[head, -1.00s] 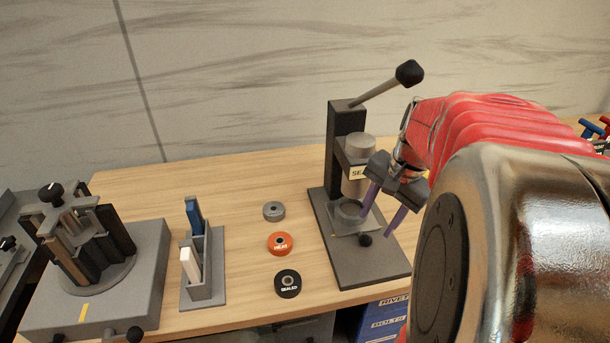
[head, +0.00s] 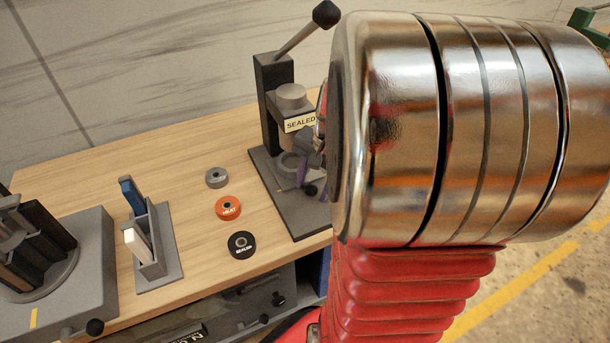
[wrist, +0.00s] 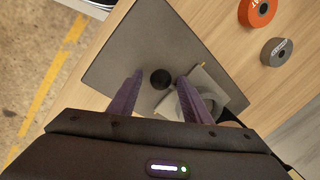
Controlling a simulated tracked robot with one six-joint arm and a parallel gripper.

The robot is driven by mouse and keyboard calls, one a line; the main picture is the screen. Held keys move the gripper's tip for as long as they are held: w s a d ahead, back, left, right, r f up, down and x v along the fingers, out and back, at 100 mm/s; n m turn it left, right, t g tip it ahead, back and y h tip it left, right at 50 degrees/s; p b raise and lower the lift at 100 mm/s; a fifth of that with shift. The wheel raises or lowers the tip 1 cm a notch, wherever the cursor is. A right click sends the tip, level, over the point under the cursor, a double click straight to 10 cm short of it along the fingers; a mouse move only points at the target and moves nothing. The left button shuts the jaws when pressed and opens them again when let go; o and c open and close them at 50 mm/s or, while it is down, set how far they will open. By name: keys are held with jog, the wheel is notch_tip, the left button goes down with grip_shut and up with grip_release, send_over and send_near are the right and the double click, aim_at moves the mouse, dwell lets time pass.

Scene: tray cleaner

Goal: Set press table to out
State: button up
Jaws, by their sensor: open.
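The press (head: 272,105) has a dark column, a raised lever with a black ball and a "SEALED" label. Its small grey table (wrist: 213,79) carries a ring-shaped holder and sits over the base plate (wrist: 125,55). The table's black knob (wrist: 160,79) shows at its front edge, and also in the head view (head: 311,190). My gripper (wrist: 160,76) is open, with its purple fingers on either side of the knob as seen from the wrist. I cannot tell whether they touch it. In the head view my arm hides part of the gripper and the press.
A grey ring (head: 217,177), an orange "HEAT" ring (head: 229,207) and a black "SEALED" ring (head: 242,244) lie left of the press. A rack (head: 160,255) with blue and white pieces and a round grey fixture (head: 75,285) stand further left.

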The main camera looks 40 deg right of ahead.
jog(key=shift+c, duration=0.6)
grip_shut()
jog(key=shift+s+f, duration=0.1)
